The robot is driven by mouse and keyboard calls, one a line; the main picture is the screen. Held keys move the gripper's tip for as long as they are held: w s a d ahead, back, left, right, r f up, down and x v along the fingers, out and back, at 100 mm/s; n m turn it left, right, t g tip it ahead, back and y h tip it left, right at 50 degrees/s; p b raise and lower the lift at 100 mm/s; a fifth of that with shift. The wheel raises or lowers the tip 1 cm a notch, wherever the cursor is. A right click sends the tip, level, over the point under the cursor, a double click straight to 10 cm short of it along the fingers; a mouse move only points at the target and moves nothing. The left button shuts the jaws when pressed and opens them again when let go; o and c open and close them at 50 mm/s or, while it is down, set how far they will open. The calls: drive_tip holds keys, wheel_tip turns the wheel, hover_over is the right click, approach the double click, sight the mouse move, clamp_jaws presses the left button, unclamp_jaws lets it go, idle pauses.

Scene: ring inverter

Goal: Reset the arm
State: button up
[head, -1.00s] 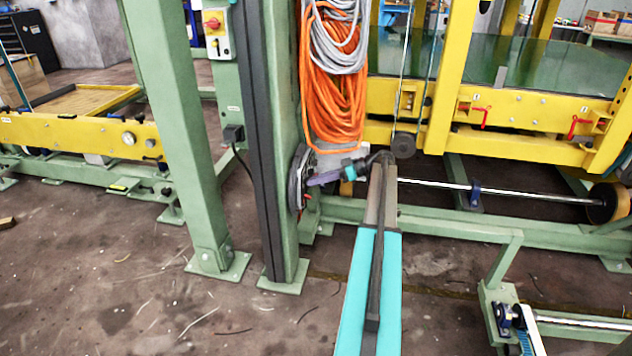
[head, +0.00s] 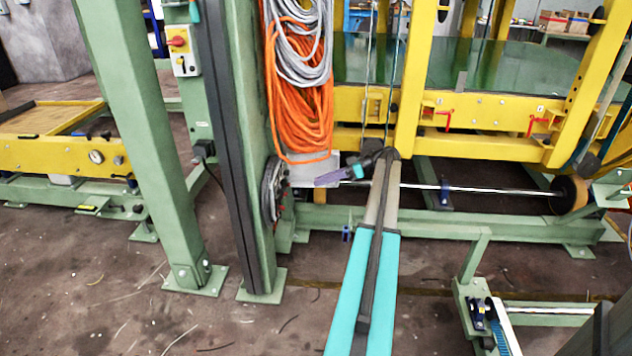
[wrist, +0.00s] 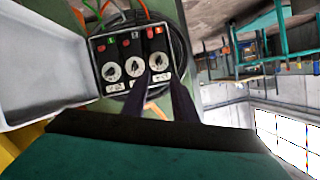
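My gripper (head: 318,181) is at the end of my turquoise arm, in front of the green post and below the orange cable coil. In the wrist view its two dark fingers (wrist: 161,76) stand apart with a gap between the tips and nothing held. Beyond them is a control box (wrist: 133,62) with three round dials and small red and green labels. The fingertips overlap its middle and right dials in the picture; I cannot tell whether they touch. The box's grey lid (wrist: 40,60) hangs open on the left. The box face is not visible in the head view.
The green post (head: 230,150) carries orange (head: 300,110) and grey cable coils and a dark round coil (head: 273,190). A yellow frame (head: 470,125) with a green plate and a metal rod (head: 480,191) lie to the right. The floor at front left is mostly clear.

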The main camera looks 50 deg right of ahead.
idle(0.6)
drive_tip(key=w+a+f+m+g+p, duration=0.1)
drive_tip(key=w+a+f+g+p, duration=0.3)
drive_tip(key=a, duration=0.6)
drive_tip(key=w+a+f+m+p, duration=0.15)
drive_tip(key=a+f, duration=0.35)
drive_tip(key=a, duration=0.5)
drive_tip(key=w+a+f+m+g+p, duration=0.1)
drive_tip(key=a+f+g+p, duration=0.3)
drive_tip(key=a, duration=0.6)
drive_tip(key=s+a+f+g+h+p, duration=0.1)
drive_tip(key=s+a+f+g+p, duration=0.2)
drive_tip(key=a, duration=0.6)
drive_tip(key=s+a+f+p, duration=0.2)
drive_tip(key=s+a+f, duration=0.15)
drive_tip(key=a, duration=0.65)
drive_tip(key=s+a+g+h+p, duration=0.2)
drive_tip(key=s+a+h+p, duration=0.2)
drive_tip(key=s+a, duration=0.3)
drive_tip(key=s+a+g+h+p, duration=0.3)
drive_tip(key=s+a+p, duration=0.3)
drive_tip(key=s, duration=1.2)
drive_tip(key=shift+s+a+r+h, duration=0.15)
drive_tip(key=shift+a+r+h, duration=0.3)
drive_tip(key=shift+a, duration=0.6)
